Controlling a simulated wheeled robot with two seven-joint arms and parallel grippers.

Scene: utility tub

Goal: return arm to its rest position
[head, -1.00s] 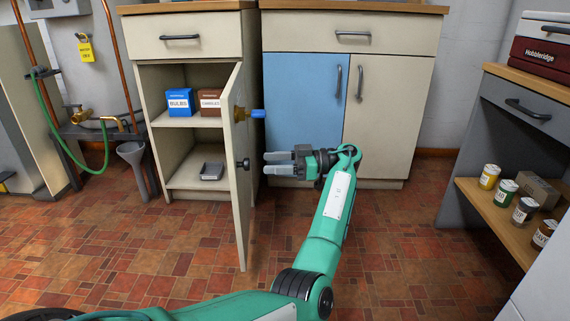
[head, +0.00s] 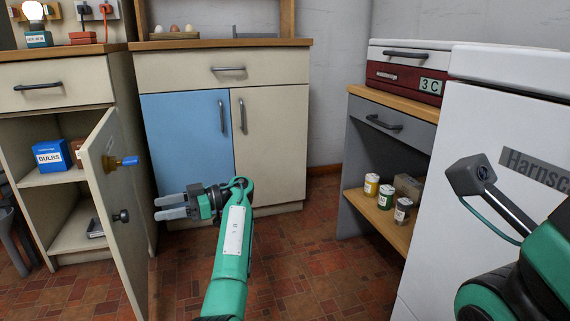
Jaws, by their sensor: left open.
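My left arm reaches up from the bottom of the head view. Its gripper (head: 171,207) points left with its two grey fingers apart and nothing between them. It is in front of the cream cabinet with a blue door (head: 190,140), to the right of the open cabinet door (head: 118,200). That door carries a brass fitting with a blue end and a dark knob; the gripper looks apart from it. Part of my right arm shows at the right edge. I cannot see a right gripper's fingers.
Behind the open door, shelves hold a blue BULBS box (head: 50,156). On the right, a grey unit's shelf (head: 376,225) carries several cans. A white appliance (head: 440,190) stands at the right, beside my right arm. Tiled floor is clear in the middle.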

